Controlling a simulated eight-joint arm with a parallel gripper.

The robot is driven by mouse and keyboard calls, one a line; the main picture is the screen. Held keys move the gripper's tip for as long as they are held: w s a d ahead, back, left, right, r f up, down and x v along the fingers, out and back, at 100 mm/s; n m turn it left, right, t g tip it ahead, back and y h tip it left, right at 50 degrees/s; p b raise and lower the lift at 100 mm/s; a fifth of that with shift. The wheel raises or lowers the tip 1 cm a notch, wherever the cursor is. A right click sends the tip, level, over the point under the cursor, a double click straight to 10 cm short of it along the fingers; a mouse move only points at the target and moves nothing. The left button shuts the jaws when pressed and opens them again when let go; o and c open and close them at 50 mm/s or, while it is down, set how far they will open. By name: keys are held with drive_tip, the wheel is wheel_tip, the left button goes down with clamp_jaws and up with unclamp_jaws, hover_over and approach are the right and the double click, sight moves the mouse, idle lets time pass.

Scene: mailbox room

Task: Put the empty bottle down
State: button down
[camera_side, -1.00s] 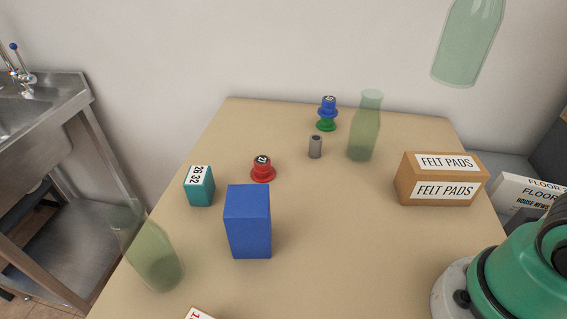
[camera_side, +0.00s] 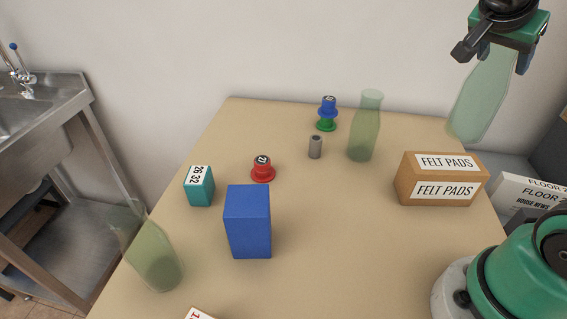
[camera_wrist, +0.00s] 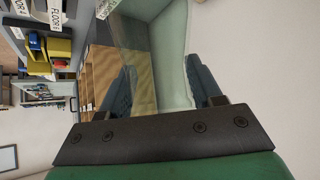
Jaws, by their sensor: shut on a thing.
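My gripper (camera_side: 497,52) is at the upper right in the side view, shut on a pale green glass bottle (camera_side: 482,98). The bottle hangs tilted below the jaws, its lower end toward the left, in the air behind the felt pads box. In the wrist view the clear bottle (camera_wrist: 172,60) sits between the two dark fingers (camera_wrist: 165,92). A similar green bottle (camera_side: 366,130) stands upright at the back of the table (camera_side: 340,220). Another green bottle (camera_side: 153,255) is at the front left edge and looks tilted. I cannot tell whether the held bottle is empty.
A cardboard felt pads box (camera_side: 440,180) stands at the table's right. A blue block (camera_side: 249,222), a teal block (camera_side: 199,187), a red spool (camera_side: 262,170), a grey cylinder (camera_side: 315,147) and a blue-on-green spool stack (camera_side: 327,113) stand left and back. The table's centre right is clear.

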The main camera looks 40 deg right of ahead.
sight(484, 94)
drive_tip(key=shift+f, duration=3.2)
drive_tip(key=shift+c, duration=0.8)
unclamp_jaws()
drive_tip(key=v, duration=1.2)
drive_tip(key=w+a+f+n+t+y, duration=0.3)
drive_tip(key=f+n, duration=0.3)
drive_tip(key=n, duration=0.3)
drive_tip(key=w+a+f+n+t+y, duration=0.4)
drive_tip(key=f+n+y, duration=0.2)
drive_tip(key=n, duration=0.3)
drive_tip(key=shift+w+a+f, duration=0.15)
drive_tip(key=shift+w+f, duration=0.2)
drive_tip(key=shift+f, duration=0.5)
